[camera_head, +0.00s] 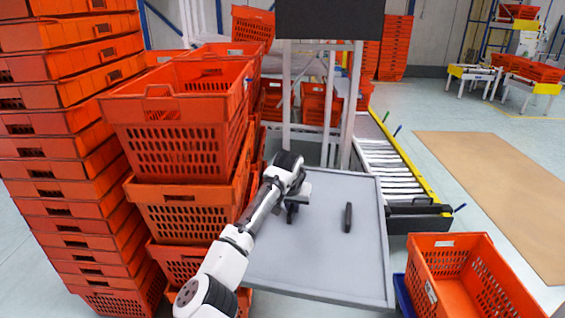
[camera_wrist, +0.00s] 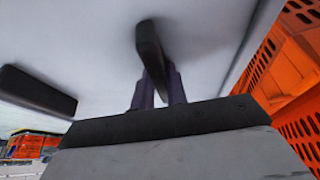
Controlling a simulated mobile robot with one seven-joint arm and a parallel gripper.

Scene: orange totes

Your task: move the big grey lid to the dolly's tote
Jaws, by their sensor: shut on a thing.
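The big grey lid (camera_head: 315,255) is a wide flat panel with a thin raised rim and two black bar handles, in the middle of the head view. My gripper (camera_head: 291,208) is at the left handle. In the wrist view my gripper (camera_wrist: 158,88) is shut on one black handle (camera_wrist: 149,40), and the other handle (camera_wrist: 38,91) is free. The lid's pale face (camera_wrist: 85,45) fills much of that view. The dolly's tote (camera_head: 455,240), orange and open, stands right of the lid at the lower right. A bit of blue dolly (camera_head: 403,294) shows at its left edge. What is under the lid is hidden.
Stacked orange totes (camera_head: 175,150) stand close along the lid's left side, with a taller stack (camera_head: 60,150) beyond. A roller conveyor (camera_head: 385,160) with a yellow rail lies behind right. A dark screen (camera_head: 330,18) stands behind the lid. A brown floor mat (camera_head: 500,190) is clear.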

